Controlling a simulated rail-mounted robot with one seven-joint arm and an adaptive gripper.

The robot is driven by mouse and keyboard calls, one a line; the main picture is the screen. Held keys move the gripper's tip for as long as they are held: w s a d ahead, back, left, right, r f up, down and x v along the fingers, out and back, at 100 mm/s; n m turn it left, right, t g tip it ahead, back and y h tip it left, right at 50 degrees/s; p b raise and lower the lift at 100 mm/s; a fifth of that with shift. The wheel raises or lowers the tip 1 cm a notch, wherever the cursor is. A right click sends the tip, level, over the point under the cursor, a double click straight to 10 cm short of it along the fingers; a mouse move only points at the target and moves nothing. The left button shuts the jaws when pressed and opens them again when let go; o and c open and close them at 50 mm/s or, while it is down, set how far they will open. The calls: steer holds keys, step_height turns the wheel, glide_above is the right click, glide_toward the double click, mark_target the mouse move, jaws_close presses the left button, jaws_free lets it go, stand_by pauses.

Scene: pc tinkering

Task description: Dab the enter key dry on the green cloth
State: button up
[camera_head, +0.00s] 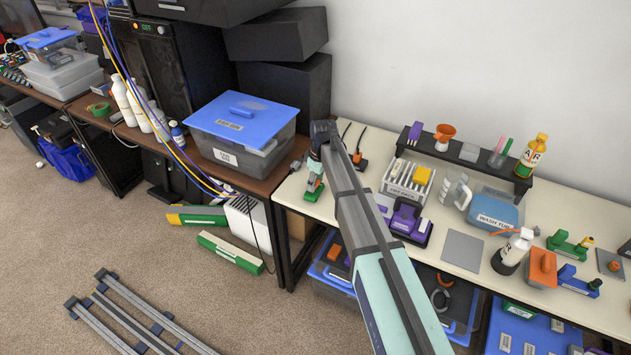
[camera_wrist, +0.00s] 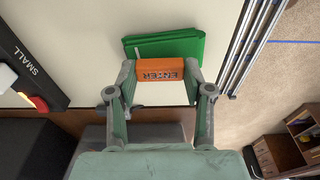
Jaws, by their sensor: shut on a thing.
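The orange enter key (camera_wrist: 152,71), with dark lettering, is between the fingertips of my gripper (camera_wrist: 160,78) in the wrist view. The gripper is shut on it from both sides. The folded green cloth (camera_wrist: 172,47) lies on the pale table top just beyond the key, and the key overlaps its near edge in the picture. I cannot tell whether they touch. In the head view my gripper (camera_head: 314,183) is at the table's left end, small and partly hidden by my arm.
A dark holder marked SMALL (camera_wrist: 27,68) is at the left in the wrist view. In the head view, a white rack (camera_head: 408,180), a purple device (camera_head: 408,220), a blue wash tub (camera_head: 496,211) and a grey pad (camera_head: 462,251) stand to the right. A blue-lidded bin (camera_head: 243,120) is left.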

steer(key=shift+f, duration=0.4)
stand_by(0.4)
steer(key=shift+r, duration=0.15)
stand_by(1.2)
steer(key=shift+r+p, duration=1.55)
steer(key=shift+r, duration=1.85)
steer(key=shift+d, duration=0.1)
